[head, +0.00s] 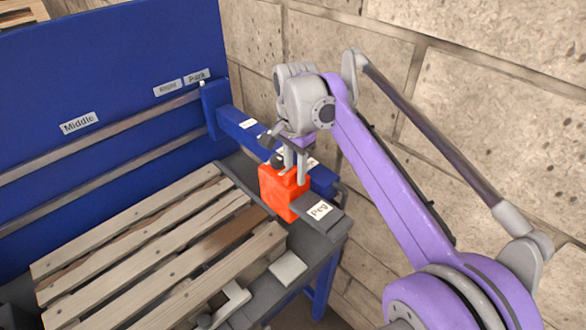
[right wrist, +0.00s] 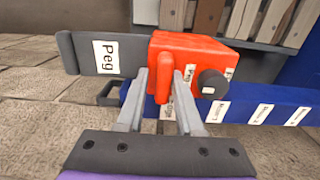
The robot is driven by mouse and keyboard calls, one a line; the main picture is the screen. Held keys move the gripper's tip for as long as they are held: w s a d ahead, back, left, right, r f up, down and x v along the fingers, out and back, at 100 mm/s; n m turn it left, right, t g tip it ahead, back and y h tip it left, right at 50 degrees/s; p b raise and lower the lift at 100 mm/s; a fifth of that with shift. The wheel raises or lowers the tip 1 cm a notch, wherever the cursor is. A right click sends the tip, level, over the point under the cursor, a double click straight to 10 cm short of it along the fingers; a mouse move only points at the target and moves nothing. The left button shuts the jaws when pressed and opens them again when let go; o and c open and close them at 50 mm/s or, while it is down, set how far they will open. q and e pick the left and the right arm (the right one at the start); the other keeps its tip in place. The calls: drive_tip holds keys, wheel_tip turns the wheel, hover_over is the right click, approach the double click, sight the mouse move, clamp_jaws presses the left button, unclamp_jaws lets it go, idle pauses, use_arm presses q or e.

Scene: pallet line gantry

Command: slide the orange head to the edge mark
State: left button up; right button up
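The orange head (head: 281,191) is a boxy block on the blue beam (head: 240,127), at the beam's near end beside the grey plate labelled "Peg" (head: 319,211). It also shows in the right wrist view (right wrist: 188,52), with a dark round knob (right wrist: 212,84) and an upright orange handle (right wrist: 165,86). My right gripper (head: 296,168) is over the head. In the right wrist view its two fingers (right wrist: 163,88) stand on either side of the handle, with a visible gap at the left finger. Several small white labels (right wrist: 264,113) run along the beam; their text is too small to read surely.
A blue panel (head: 110,70) carries the labels "Middle" (head: 79,124), "Right" (head: 167,88) and "Park" (head: 197,76). A slatted wooden pallet (head: 150,255) lies on the grey frame left of the head. A stone wall (head: 480,110) stands behind my right arm.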

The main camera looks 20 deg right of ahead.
drive_tip(key=shift+o, duration=1)
drive_tip(key=shift+s, duration=0.1)
drive_tip(key=shift+r, duration=0.15)
wheel_tip(320, 180, up, 11)
drive_tip(key=p, duration=0.1)
drive_tip(key=shift+f, duration=0.2)
drive_tip(key=shift+f, duration=0.1)
